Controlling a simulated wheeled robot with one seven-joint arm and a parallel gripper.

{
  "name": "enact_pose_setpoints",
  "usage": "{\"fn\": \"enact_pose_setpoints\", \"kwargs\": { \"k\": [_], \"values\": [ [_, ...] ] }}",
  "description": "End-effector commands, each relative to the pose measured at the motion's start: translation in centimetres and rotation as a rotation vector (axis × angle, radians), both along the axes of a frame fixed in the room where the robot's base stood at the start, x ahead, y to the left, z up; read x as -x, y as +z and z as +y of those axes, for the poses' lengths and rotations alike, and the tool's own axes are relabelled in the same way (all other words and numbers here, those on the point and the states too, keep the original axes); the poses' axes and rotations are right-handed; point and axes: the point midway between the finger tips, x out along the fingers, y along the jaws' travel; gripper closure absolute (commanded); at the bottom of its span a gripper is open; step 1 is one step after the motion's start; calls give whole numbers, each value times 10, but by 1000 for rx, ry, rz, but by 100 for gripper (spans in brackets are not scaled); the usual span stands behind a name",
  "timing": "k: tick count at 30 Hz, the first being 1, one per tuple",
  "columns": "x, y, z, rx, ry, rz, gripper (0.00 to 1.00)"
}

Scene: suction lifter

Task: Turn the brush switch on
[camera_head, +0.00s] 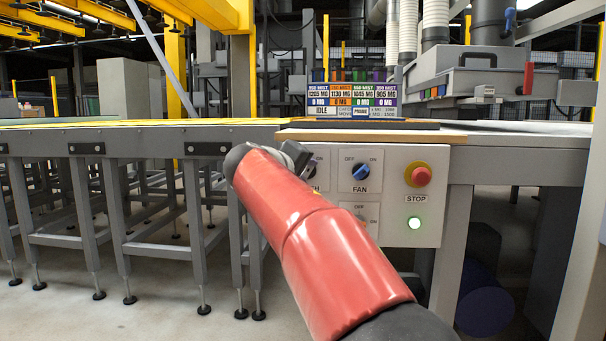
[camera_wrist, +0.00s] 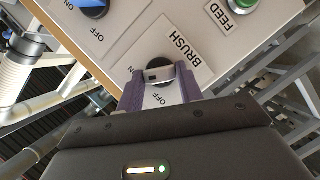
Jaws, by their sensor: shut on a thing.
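The brush switch (camera_wrist: 160,68) shows in the wrist view as a round dark knob with a light grey bar across it. The label BRUSH stands beside it, with OFF and ON marks near my fingers. My gripper (camera_wrist: 161,80) has purple fingers, one on each side of the knob, and is shut on it. I cannot tell clearly which mark the knob points to. In the head view my gripper (camera_head: 305,158) is at the left part of the white control panel (camera_head: 434,155), and my red arm hides most of that switch.
The blue FAN switch (camera_head: 361,172) is just right of my gripper. A green FEED button (camera_wrist: 241,4) shows in the wrist view. The conveyor frame (camera_head: 150,140) extends left.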

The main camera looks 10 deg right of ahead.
Motion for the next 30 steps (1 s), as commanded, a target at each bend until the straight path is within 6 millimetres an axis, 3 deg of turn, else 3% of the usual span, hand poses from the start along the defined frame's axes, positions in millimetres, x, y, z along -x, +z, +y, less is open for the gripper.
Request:
{"fn": "enact_pose_setpoints", "kwargs": {
  "k": [12, 30],
  "values": [
    [0, 0, -1, -208, -2, -65, 87],
    [0, -1, -2, -248, -3, -76, 87]
  ]
}}
